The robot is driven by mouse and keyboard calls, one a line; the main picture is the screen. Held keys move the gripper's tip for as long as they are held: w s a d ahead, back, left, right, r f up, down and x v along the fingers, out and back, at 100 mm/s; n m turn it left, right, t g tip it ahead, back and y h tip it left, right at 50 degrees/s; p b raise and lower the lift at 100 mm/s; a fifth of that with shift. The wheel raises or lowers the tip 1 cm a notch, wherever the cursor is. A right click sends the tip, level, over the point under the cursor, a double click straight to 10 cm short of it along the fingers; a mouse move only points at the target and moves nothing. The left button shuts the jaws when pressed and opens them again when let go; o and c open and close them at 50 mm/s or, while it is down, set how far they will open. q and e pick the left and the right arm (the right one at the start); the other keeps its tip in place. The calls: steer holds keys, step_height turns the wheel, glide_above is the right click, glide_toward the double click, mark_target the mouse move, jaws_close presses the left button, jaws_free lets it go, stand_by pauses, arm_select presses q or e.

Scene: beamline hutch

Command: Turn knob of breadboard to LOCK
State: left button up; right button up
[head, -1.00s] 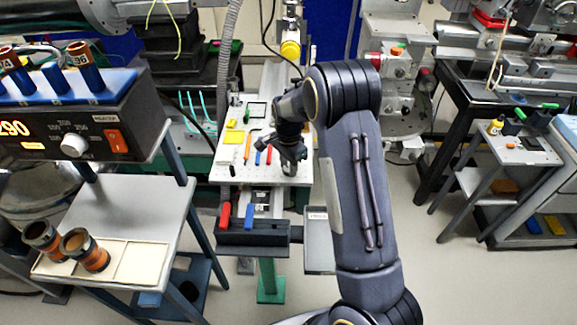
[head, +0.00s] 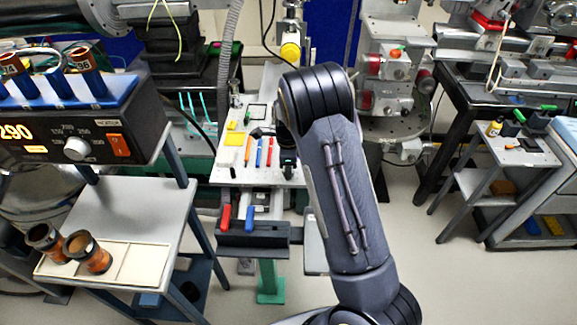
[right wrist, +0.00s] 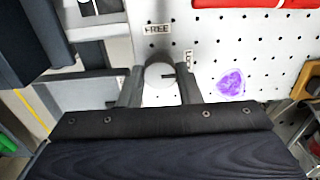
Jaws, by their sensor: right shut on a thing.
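The breadboard (head: 226,172) is a pale perforated plate at centre in the head view, and it fills much of the right wrist view (right wrist: 222,48). Its round pale knob (right wrist: 158,74) has a dark line pointing right in the wrist view. A FREE label (right wrist: 157,29) is above the knob. A second upright label (right wrist: 188,58), partly hidden, is at its upper right. My right gripper (right wrist: 160,88) is shut on the knob, one finger on each side. In the head view my right gripper (head: 288,160) is partly hidden by my arm. My left gripper is not in view.
Orange, blue and red tools (head: 259,152) and a yellow pad (head: 234,138) lie on the board beside my gripper. Red (head: 225,217) and blue (head: 249,217) handles stand at its front. A grey bench (head: 150,205) is left. Open floor is at right.

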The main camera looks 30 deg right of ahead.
stand_by(0.5)
steer(key=o, duration=1)
steer(key=shift+r, duration=0.1)
step_height(320, 180, up, 8)
steer(key=shift+f+b, duration=0.15)
steer(key=shift+b, duration=0.15)
